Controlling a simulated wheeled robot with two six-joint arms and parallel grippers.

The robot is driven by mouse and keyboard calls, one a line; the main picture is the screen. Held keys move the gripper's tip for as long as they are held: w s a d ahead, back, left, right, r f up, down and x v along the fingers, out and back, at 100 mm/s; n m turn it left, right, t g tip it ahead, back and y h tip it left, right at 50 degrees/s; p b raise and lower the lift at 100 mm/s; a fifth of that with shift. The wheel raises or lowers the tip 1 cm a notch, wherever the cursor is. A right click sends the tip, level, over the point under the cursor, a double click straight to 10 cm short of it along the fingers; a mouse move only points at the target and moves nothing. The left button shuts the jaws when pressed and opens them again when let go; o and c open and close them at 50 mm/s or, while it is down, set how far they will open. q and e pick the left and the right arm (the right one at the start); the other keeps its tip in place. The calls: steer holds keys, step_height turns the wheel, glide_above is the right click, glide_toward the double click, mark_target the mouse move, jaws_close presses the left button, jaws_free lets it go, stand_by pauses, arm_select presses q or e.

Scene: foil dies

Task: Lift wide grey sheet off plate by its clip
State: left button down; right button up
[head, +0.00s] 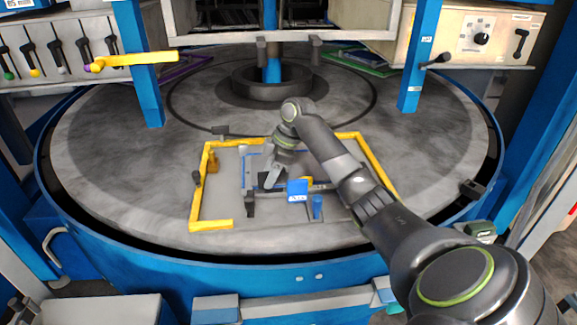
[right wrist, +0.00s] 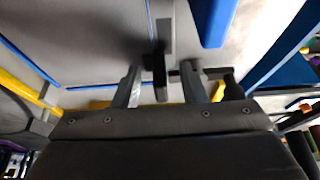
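A wide grey sheet (right wrist: 95,35) with blue strips along it fills much of the right wrist view. In the head view, flat grey surface (head: 226,180) lies inside a yellow frame; I cannot tell sheet from plate there. A black clip (right wrist: 159,84) with a grey tab stands between the fingers of my right gripper (right wrist: 160,73). The fingers are apart, one on each side, with visible gaps to the clip. In the head view my right gripper (head: 268,179) points down inside the frame and partly hides the clip area. My left gripper is not in view.
The yellow frame (head: 204,184) surrounds the work area on the round grey table (head: 120,150). A blue block (head: 298,191) and a small blue post (head: 317,207) stand close right of my gripper. A dark clamp (head: 250,204) is in front. Blue pillars (head: 140,70) rise behind.

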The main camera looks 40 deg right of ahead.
steer(key=shift+f, duration=0.1)
steer(key=shift+c, duration=0.2)
jaws_close()
